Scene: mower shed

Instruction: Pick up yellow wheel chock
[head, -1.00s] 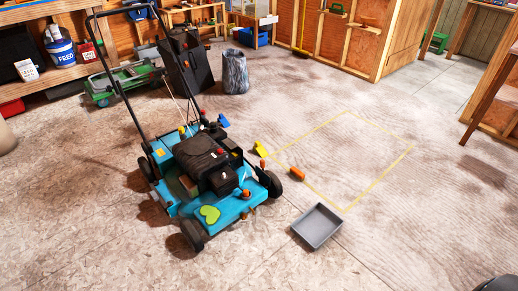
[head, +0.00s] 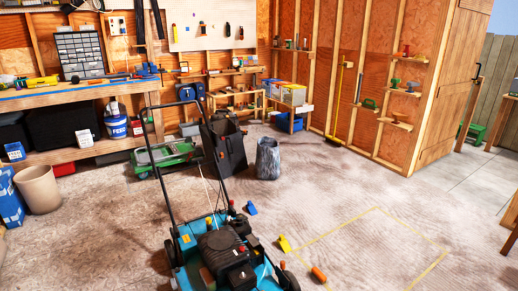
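In the head view a small yellow wheel chock (head: 284,244) lies on the floor just right of the blue lawn mower (head: 228,262), near the left corner of a yellow floor outline (head: 376,209). A blue chock-like block (head: 251,208) lies on the floor behind it, and an orange one (head: 319,275) lies in front and to the right. The chock appears apart from the mower. Neither of my grippers shows in this view.
A green cart (head: 165,157), a dark bin (head: 226,147) and a grey bin (head: 268,158) stand behind the mower. A workbench (head: 85,92) lines the left wall. The floor inside the yellow outline is clear.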

